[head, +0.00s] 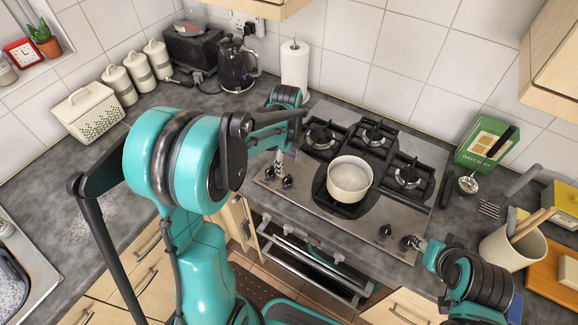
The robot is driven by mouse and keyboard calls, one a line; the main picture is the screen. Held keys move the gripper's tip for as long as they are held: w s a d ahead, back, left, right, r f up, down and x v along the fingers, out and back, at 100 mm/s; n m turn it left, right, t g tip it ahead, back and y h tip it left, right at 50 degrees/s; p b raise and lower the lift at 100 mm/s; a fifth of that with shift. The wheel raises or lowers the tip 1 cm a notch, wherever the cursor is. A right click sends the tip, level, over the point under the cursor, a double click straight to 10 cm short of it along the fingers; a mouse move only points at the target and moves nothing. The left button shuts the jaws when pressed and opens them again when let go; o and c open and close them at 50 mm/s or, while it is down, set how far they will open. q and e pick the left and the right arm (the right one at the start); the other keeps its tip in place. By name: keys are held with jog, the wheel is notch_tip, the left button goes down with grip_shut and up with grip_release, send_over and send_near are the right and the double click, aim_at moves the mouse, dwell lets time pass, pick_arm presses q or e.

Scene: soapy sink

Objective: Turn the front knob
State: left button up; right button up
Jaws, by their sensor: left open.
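The steel gas hob (315,205) carries two black knobs at its left end, one at the left (270,173) and one beside it (287,181). Two more knobs sit at its right end, one at the left (385,231) and one at the right (407,242). My left arm hides part of the counter.
A cream pot (349,179) stands on the middle burner. A paper towel roll (295,66) and black kettle (238,63) stand behind at the left. A utensil crock (508,248) and green box (486,142) are at the right.

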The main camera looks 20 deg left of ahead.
aim_at(287, 178)
pick_arm(q)
notch_tip(287, 178, down, 7)
jog(key=shift+s+d+r+b, duration=0.1)
jog(key=shift+r+b, duration=0.05)
jog(key=shift+b, duration=0.55)
